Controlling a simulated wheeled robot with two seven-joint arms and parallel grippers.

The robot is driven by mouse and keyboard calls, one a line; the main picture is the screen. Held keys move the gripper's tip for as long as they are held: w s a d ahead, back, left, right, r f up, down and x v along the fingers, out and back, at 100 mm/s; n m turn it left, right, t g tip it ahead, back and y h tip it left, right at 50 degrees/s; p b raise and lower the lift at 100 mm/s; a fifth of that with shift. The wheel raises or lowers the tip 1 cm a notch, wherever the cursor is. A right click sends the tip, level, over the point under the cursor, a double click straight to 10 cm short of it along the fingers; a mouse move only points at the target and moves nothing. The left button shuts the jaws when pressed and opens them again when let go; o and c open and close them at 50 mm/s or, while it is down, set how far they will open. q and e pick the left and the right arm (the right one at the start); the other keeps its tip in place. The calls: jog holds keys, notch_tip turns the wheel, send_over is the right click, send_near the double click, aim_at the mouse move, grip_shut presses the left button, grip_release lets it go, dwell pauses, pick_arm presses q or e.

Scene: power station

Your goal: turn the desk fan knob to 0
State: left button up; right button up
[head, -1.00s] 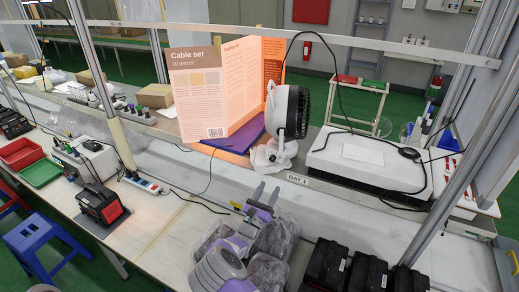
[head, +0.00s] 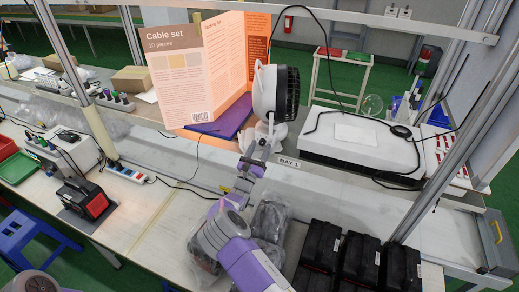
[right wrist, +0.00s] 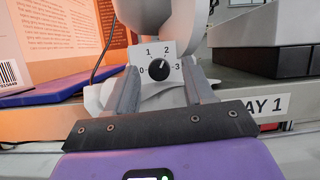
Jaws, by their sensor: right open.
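The desk fan (head: 275,92) is white with a dark grille and stands on the raised shelf beside the open orange booklet. Its black knob (right wrist: 158,69) sits on a pale dial plate marked 0, 1, 2 and 3. The knob's white mark points up and to the right, roughly toward 2. My right gripper (head: 258,143) is in front of the fan's base. In the right wrist view my right gripper (right wrist: 160,90) is open, one finger on each side of the dial plate, with the knob between and apart from them. My left gripper is out of view.
The cable set booklet (head: 190,70) stands left of the fan, over a purple folder (head: 222,122). A white box (head: 352,150) with cables is on the right. Black cases (head: 360,258) and bagged items (head: 268,220) lie on the bench below.

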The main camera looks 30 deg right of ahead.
jog(key=shift+w, duration=0.1)
jog(key=shift+f, duration=0.1)
jog(key=shift+c, duration=1)
grip_shut()
jog(key=n+t, duration=0.1)
jog(key=n, duration=0.1)
jog(key=n+y+p, duration=0.1)
jog(key=n, duration=0.1)
jog(key=shift+d+t+y, duration=0.1)
jog(key=shift+t+y, duration=0.2)
jog(key=shift+t, duration=0.1)
jog(key=shift+o, duration=1)
grip_release()
